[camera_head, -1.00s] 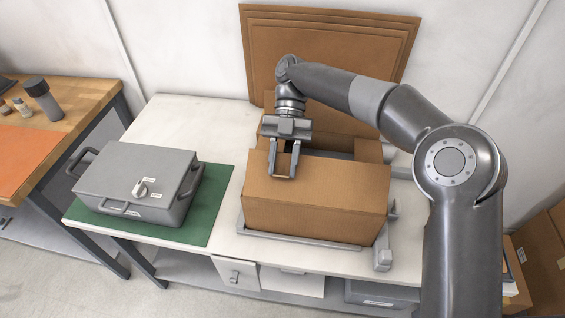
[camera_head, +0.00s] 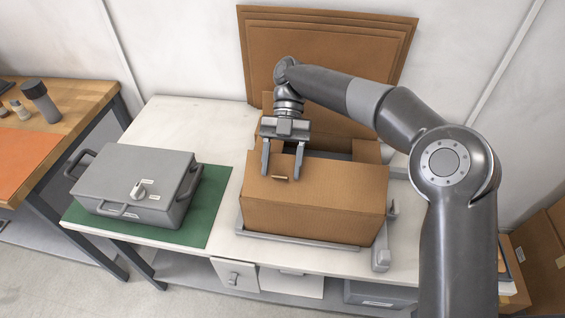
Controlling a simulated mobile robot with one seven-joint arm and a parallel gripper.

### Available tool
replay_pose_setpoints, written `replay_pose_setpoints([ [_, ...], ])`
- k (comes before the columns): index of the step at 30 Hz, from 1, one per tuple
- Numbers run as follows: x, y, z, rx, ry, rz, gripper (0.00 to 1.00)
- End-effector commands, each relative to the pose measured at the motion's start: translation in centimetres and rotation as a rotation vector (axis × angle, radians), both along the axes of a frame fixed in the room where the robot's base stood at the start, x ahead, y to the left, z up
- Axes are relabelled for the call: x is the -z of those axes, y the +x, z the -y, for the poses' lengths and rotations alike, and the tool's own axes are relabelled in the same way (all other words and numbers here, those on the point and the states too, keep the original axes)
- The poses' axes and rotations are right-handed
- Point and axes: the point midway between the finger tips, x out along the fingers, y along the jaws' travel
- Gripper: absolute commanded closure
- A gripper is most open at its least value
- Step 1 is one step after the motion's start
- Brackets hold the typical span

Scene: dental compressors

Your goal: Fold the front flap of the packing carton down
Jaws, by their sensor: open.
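The packing carton (camera_head: 312,217) stands on the white bench toward the right. Its front flap (camera_head: 330,181) lies nearly flat over the front part of the opening, with a small tan tab (camera_head: 280,178) near its left part. The back of the opening shows dark behind it, and a rear flap stands behind my gripper. My gripper (camera_head: 281,177) is open, its two fingers apart on either side of the tab, at the flap's left part. Whether the fingertips touch the cardboard I cannot tell.
A grey metal case (camera_head: 138,184) sits on a green mat (camera_head: 215,207) to the left. A grey frame (camera_head: 300,241) borders the carton's base, with an upright stop at right. Flat cardboard sheets (camera_head: 330,50) lean on the wall behind. The bench's back left is clear.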

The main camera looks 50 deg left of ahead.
Motion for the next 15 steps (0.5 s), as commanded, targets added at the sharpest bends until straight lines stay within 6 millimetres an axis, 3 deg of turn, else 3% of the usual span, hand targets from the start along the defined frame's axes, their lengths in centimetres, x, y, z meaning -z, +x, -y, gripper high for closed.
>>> replay_pose_setpoints([
  [15, -0.44, -0.29, 0.31, 0.000, 0.041, 0.043, 0.45],
])
